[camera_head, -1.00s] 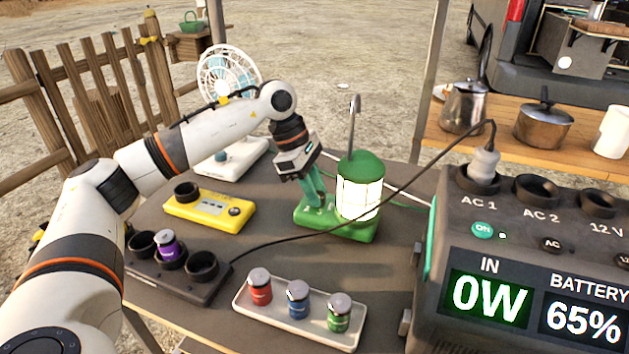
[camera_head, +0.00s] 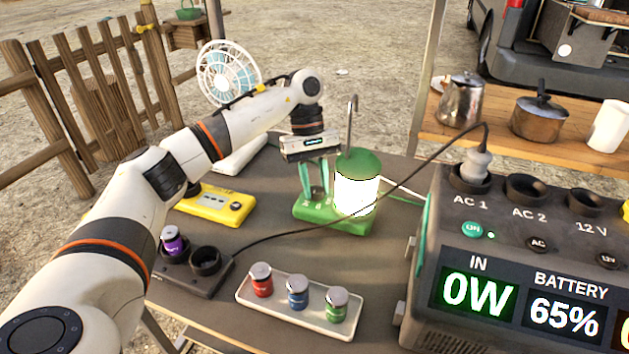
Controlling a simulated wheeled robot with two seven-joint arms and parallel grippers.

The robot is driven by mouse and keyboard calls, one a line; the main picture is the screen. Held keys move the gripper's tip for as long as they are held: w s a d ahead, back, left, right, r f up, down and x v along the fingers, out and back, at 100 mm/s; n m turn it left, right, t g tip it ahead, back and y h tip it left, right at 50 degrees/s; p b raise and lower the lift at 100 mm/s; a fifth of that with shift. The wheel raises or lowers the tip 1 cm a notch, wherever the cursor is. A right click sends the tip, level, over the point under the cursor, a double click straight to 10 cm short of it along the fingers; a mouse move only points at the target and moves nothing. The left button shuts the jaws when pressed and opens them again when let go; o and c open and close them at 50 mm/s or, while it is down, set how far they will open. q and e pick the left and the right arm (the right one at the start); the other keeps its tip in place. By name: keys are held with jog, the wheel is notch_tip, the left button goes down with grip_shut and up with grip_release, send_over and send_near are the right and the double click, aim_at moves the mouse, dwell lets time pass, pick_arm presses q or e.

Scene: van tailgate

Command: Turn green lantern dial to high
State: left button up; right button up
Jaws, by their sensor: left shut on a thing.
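The green lantern (camera_head: 358,164) stands on the grey table, with a green base, a green cap and a brightly glowing white body. My left gripper (camera_head: 316,196) points down over the left part of the lantern's base, just left of the glowing body. Its two green fingers are shut on the dial, which is mostly hidden between the fingertips. The dial's setting cannot be read. My right gripper is not in view.
A power station (camera_head: 520,250) with a cable stands at the right. A tray (camera_head: 257,301) with red, blue and green jars lies in front. A yellow device (camera_head: 212,205), a socket block (camera_head: 190,277) and a fan (camera_head: 226,72) are at the left.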

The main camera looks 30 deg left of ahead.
pick_arm(q)
jog(key=shift+m+g, duration=0.3)
jog(key=shift+m, duration=0.7)
jog(key=shift+d+y, duration=0.1)
jog(key=shift+y, duration=0.2)
jog(key=o, duration=1)
